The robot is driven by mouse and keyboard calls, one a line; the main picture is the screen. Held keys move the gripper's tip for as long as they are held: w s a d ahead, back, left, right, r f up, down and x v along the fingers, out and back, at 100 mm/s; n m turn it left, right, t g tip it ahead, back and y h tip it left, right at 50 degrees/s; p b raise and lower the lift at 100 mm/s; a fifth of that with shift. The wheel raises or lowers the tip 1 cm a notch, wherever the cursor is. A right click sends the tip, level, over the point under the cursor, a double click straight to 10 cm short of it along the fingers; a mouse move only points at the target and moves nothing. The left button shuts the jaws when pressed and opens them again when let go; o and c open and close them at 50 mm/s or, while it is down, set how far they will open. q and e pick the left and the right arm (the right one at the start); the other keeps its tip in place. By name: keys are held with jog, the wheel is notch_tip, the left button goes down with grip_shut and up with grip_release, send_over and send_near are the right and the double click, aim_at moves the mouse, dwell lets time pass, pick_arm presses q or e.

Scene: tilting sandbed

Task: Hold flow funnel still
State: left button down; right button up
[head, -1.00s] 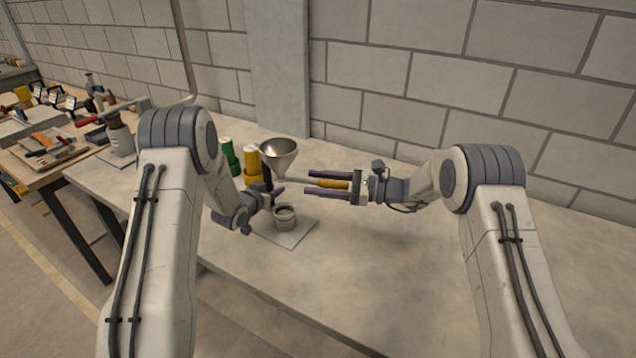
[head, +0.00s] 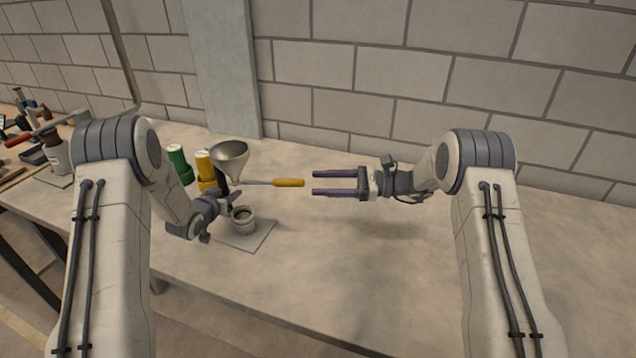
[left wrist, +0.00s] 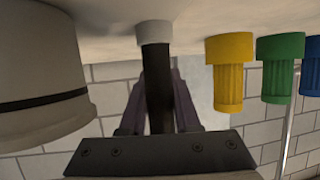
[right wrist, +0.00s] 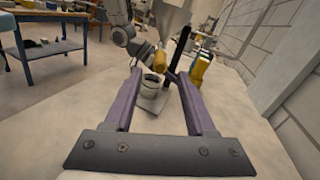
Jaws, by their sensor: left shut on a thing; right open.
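The metal flow funnel (head: 230,158) is above a grey cup (head: 243,218) that stands on a flat plate (head: 250,238). My left gripper (head: 230,197) is beside the cup, under the funnel. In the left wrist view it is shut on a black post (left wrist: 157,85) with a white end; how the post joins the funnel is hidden. A thin rod with a yellow handle (head: 289,183) sticks out rightward from beside the funnel. My right gripper (head: 314,183) is open and empty, its fingertips just right of the handle. The funnel also shows in the right wrist view (right wrist: 173,18).
A brown bottle (head: 55,152) is at far left. A block wall backs the table; its right side is clear.

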pick_arm(q)
jog(key=c, duration=0.5)
grip_release()
jog(key=shift+c, duration=0.2)
